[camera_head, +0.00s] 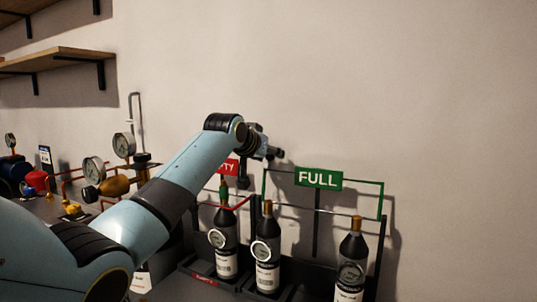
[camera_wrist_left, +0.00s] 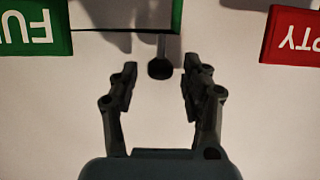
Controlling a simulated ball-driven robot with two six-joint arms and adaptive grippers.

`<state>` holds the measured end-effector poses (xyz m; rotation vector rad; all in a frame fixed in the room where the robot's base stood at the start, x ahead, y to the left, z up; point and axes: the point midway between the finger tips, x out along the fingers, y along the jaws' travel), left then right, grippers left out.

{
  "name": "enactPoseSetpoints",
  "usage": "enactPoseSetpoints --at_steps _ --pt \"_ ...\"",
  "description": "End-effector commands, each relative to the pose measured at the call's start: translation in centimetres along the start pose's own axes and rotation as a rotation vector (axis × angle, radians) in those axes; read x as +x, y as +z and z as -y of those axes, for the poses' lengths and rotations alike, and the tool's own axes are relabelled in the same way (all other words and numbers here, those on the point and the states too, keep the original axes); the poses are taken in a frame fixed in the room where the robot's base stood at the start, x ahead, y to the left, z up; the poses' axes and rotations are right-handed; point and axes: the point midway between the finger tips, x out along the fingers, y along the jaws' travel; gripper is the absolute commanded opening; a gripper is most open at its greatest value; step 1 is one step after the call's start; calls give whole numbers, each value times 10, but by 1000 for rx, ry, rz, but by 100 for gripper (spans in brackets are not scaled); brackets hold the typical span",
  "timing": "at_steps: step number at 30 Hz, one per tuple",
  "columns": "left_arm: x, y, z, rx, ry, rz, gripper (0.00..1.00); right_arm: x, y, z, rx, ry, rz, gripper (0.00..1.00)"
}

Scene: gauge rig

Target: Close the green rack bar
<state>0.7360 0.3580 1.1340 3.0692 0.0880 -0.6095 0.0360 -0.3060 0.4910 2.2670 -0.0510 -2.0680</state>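The green rack bar is a thin green frame (camera_head: 382,200) at the right in the head view, around the green FULL sign (camera_head: 318,179). In the left wrist view the FULL sign (camera_wrist_left: 35,28) is upside down at the upper left, with a green bar piece (camera_wrist_left: 177,16) at the top. My left gripper (camera_head: 260,166) is by the frame's upper left corner in the head view. In the left wrist view its fingers (camera_wrist_left: 160,80) are apart and empty. A dark round-ended rod (camera_wrist_left: 160,68) shows between or behind the fingertips; its depth is unclear. My right gripper is out of view.
Dark bottles (camera_head: 267,248) stand in the rack, one more at the right (camera_head: 351,265). The red EMPTY sign (camera_head: 229,166) is partly hidden by my left arm; it also shows in the wrist view (camera_wrist_left: 293,36). Gauges and pipes (camera_head: 94,169) stand at left. A wall is behind.

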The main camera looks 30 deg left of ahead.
Motion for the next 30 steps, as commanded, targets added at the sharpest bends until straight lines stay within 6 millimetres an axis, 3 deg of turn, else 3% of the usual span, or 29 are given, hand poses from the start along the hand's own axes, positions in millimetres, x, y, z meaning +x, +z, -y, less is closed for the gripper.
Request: enactPoseSetpoints --at_steps 1,11,30 --pt "0 0 0 0 0 0 42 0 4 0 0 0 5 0" --pt "0 0 0 0 0 1 0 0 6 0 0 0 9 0" --pt "-8 6 0 1 0 -66 0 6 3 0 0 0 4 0"
